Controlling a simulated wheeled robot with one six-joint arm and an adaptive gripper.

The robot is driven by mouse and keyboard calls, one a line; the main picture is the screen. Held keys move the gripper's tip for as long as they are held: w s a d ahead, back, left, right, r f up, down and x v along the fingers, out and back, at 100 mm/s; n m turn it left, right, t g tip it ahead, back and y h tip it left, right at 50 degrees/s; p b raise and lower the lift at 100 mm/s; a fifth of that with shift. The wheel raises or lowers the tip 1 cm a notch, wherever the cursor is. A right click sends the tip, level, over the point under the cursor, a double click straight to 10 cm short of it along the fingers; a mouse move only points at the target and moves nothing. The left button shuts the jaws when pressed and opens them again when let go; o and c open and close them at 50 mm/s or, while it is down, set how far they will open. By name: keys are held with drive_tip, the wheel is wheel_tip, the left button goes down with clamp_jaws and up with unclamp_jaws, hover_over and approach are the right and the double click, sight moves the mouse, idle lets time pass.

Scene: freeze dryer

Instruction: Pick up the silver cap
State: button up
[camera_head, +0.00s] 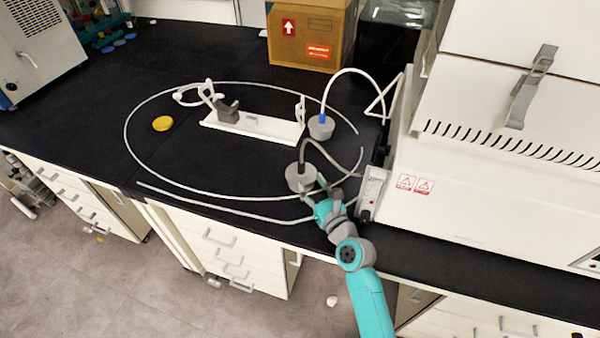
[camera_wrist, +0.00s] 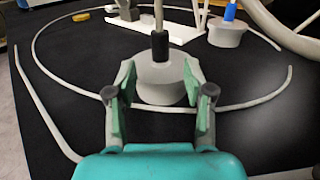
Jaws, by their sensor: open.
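A silver-grey cap (camera_head: 298,178) with a dark grey hose rising from its top stands on the black bench near the front edge. In the wrist view the same cap (camera_wrist: 160,82) sits upright between the fingers. My gripper (camera_head: 314,186) is open, with one green-padded finger on each side of the cap. It also shows in the wrist view (camera_wrist: 158,80). I cannot tell whether the pads touch the cap. A second grey cap (camera_head: 321,128) with a blue fitting and white tube stands farther back, and in the wrist view it is at the upper right (camera_wrist: 226,34).
A long pale tube (camera_head: 127,137) loops over the bench around the caps. A white stand (camera_head: 255,123) with a grey clamp lies behind, with a yellow disc (camera_head: 162,123) to its left. A cardboard box (camera_head: 310,40) is at the back. A white cabinet (camera_head: 480,170) borders the right.

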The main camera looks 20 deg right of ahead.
sight(303, 171)
drive_tip(key=shift+w+a+f, duration=0.1)
drive_tip(key=shift+w+a, duration=0.15)
drive_tip(key=shift+w, duration=1.5)
drive_tip(key=shift+w+a, duration=0.2)
drive_tip(key=shift+w, duration=1.5)
clamp_jaws()
